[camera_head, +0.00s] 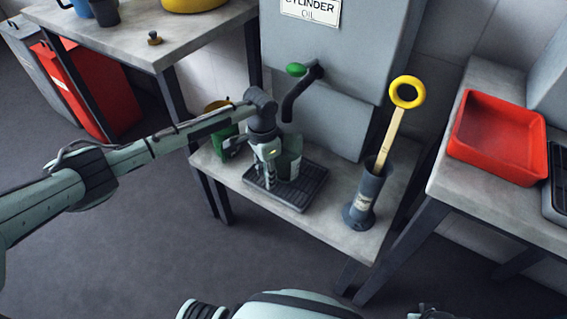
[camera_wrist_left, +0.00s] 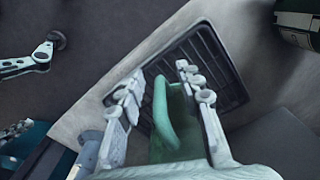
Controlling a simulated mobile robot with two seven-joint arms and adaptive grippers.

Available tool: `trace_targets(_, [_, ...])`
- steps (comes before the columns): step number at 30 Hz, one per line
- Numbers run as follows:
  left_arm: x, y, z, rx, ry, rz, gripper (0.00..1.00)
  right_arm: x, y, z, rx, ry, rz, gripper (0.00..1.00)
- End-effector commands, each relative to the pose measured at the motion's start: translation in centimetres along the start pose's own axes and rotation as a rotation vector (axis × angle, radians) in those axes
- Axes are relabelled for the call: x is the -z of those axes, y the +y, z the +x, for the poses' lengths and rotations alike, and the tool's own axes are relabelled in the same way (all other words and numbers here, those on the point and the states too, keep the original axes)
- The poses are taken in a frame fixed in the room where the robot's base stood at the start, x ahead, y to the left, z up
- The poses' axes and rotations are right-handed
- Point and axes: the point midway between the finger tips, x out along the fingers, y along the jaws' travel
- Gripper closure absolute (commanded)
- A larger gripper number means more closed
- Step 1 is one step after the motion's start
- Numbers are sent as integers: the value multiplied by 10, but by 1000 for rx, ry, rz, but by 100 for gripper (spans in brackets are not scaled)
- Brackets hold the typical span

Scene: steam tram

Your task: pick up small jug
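The small jug (camera_head: 289,158) is a green vessel standing upright on a black slatted drip tray (camera_head: 298,200), below the spout of the oil cabinet. Its looped green handle (camera_wrist_left: 162,112) shows in the left wrist view. My left gripper (camera_head: 268,180) is low over the tray at the jug's left side. In the left wrist view my left gripper (camera_wrist_left: 160,80) has its two fingers apart, one on each side of the handle, with gaps visible. The lower part of the jug is partly hidden by the gripper.
A grey cylinder holder with a yellow-ringed dipstick (camera_head: 405,92) stands right of the tray. A green can (camera_head: 231,148) is behind my arm. A red tray (camera_head: 498,140) lies on the right bench.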

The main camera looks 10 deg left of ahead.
Motion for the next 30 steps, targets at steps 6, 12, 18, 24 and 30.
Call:
trace_targets(6, [0, 0, 1, 0, 1, 0, 64, 4, 1, -3, -1, 10, 0, 100])
trace_targets(12, [0, 0, 0, 0, 1, -1, 89, 4, 1, -3, -2, 10, 0, 100])
trace_targets(18, [0, 0, 0, 0, 1, -1, 100, 2, 1, -2, -2, 5, 0, 100])
trace_targets(24, [0, 0, 0, 0, 2, -1, 100, -1, 1, 0, -2, -1, 0, 100])
trace_targets(30, [0, 0, -1, 1, 2, -1, 100, 0, 1, 0, -1, 0, 0, 100])
